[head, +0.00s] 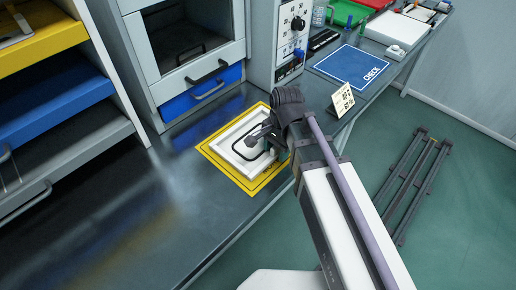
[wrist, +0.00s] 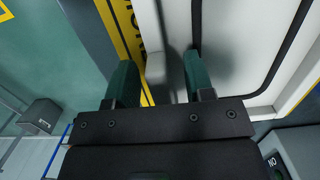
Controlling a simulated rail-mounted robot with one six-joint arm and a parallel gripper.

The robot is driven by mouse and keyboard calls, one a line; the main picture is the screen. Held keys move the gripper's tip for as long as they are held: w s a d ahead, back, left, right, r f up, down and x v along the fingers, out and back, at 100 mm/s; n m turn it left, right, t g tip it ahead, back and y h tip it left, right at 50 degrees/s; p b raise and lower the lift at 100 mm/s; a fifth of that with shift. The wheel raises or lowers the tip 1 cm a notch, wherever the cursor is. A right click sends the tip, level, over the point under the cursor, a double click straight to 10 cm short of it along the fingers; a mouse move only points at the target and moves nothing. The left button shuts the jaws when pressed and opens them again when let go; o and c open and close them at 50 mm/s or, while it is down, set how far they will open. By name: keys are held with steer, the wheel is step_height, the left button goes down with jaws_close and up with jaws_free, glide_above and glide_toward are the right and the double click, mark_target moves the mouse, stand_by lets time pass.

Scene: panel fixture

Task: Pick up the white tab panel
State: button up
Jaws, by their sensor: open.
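The white tab panel (head: 224,146) lies flat on a yellow-bordered mat (head: 243,183) on the dark bench; a black rounded outline shows on its face. In the wrist view the panel (wrist: 235,45) fills the upper right. Its pale tab (wrist: 156,72) appears between my gripper's two green fingers. My gripper (wrist: 159,80) is open, with one finger on each side of the tab and gaps visible. In the head view my gripper (head: 262,140) is over the panel's right part and hides some of it.
A cabinet with a blue drawer (head: 203,92) stands behind the mat. Shelves with trays (head: 60,80) stand at the left. The bench left of the panel is clear.

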steer(key=shift+f, duration=0.1)
jaws_close()
stand_by(0.4)
step_height(320, 180, up, 10)
steer(key=p, duration=1)
steer(key=shift+p, duration=0.4)
